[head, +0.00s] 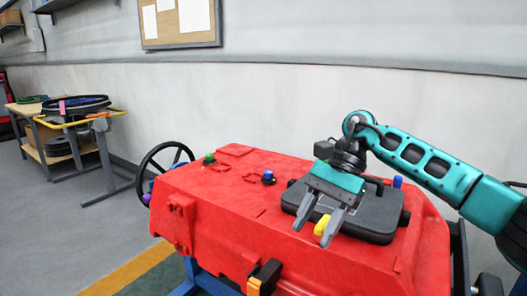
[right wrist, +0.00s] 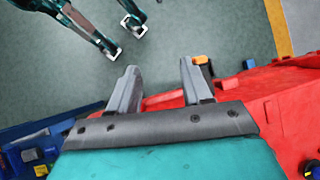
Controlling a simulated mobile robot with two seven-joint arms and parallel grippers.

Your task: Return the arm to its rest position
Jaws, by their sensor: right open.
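My right arm comes in from the right in the head view, bent over the red tank (head: 240,195). My right gripper (head: 312,237) is open and empty, its two fingers pointing down and toward the front above the tank's dark lid (head: 372,215). A yellow knob (head: 321,225) shows between the fingers; I cannot tell whether they touch it. In the right wrist view, the open fingers (right wrist: 158,66) have grey floor beyond them and the red tank's edge (right wrist: 262,78) at right. My left gripper is not seen in the head view.
Blue (head: 268,176), green (head: 209,158) and further blue (head: 398,182) knobs stand on the tank. An orange-tipped dark latch (head: 262,278) is on its front side. A black handwheel (head: 163,160) is at its left end.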

